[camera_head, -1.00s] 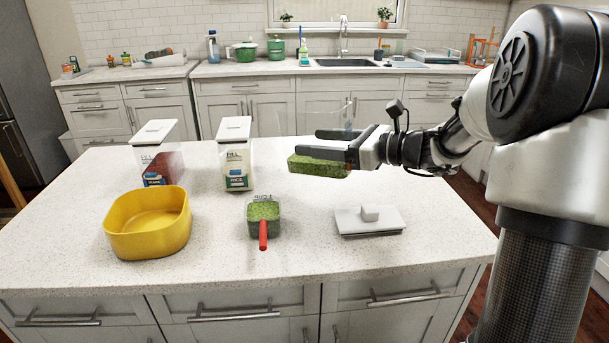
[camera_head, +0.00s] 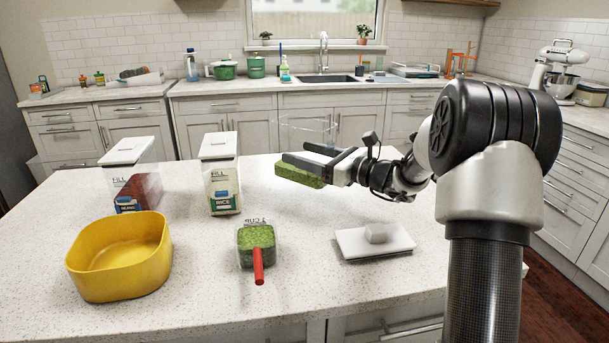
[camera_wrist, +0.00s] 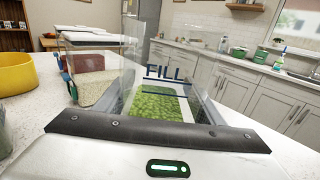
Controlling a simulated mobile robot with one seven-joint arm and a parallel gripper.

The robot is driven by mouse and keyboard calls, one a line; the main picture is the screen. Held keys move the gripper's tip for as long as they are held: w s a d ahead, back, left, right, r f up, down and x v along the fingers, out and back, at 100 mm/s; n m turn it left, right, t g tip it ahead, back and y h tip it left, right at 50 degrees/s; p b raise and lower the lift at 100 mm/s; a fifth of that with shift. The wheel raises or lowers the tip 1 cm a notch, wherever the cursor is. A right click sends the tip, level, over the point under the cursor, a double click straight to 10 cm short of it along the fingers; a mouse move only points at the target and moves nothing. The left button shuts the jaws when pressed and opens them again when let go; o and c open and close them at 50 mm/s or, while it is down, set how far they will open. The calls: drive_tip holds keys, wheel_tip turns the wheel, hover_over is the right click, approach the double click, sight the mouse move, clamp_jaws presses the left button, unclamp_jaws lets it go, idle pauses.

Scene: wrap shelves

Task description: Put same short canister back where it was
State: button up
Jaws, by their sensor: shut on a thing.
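My gripper (camera_head: 294,152) is shut on a clear, open-topped canister with green contents (camera_head: 298,174), held above the back part of the island. In the wrist view its see-through walls and "FILL" lettering show beyond the gripper, with the green contents (camera_wrist: 158,104) low inside. A white square lid (camera_head: 352,243) with a knob lies on the island at the right, apart from the canister. A second clear container with green contents (camera_head: 246,238) stands at the front middle, with a red-handled scoop (camera_head: 258,265) at it.
A yellow bowl (camera_head: 120,275) stands at the front left. Behind it are two taller lidded clear canisters, one with reddish-brown contents (camera_head: 137,190) and one with rice (camera_head: 221,190). The island surface between the rice canister and the white lid is partly clear.

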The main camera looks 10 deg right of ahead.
wheel_tip(320, 180, down, 4)
drive_tip(key=shift+f+b, duration=0.1)
drive_tip(key=shift+b, duration=0.5)
drive_tip(key=shift+f, duration=0.1)
drive_tip(key=o, duration=1.6)
drive_tip(key=shift+f, duration=0.1)
drive_tip(key=shift+o, duration=0.2)
drive_tip(key=shift+r, duration=0.2)
drive_tip(key=p+v, duration=0.2)
drive_tip(key=v, duration=1)
